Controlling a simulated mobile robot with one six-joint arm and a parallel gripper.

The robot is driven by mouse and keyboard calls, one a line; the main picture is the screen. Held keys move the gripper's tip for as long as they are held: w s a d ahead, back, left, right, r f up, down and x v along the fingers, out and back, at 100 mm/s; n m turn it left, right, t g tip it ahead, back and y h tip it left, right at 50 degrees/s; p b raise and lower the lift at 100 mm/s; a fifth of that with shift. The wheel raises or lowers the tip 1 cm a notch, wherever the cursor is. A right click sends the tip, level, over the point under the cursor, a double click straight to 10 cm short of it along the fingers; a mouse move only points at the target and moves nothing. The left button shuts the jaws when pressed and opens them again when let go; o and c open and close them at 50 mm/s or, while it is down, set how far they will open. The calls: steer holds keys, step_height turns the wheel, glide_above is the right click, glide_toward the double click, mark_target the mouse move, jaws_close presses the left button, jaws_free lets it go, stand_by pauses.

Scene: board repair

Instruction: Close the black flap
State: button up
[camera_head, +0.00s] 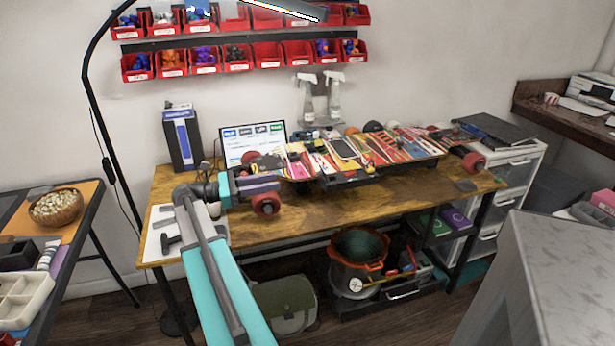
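A longboard (390,148) with a bright red, yellow and white patterned deck lies across the wooden workbench, with red wheels at its ends. A dark flat panel (348,180) juts out below the near edge of the deck, left of its middle. It may be the black flap, but its hinge and angle are too small to make out. My gripper (262,184) is at the left end of the board, just above the near left red wheel (266,203) and left of the dark panel. Its fingers are too small and overlapped to read, and I cannot tell whether it touches the board.
A laptop (254,138) and a blue-and-black box (183,138) stand behind the board's left end. Spray bottles (334,98) and red bins (268,54) are at the wall. The front strip of the workbench (370,207) is mostly clear. A grey cabinet (560,280) stands at the front right.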

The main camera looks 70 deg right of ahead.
steer(key=x, duration=1.3)
steer(key=shift+s, duration=0.25)
steer(key=shift+d, duration=0.1)
steer(key=shift+c, duration=0.3)
jaws_close()
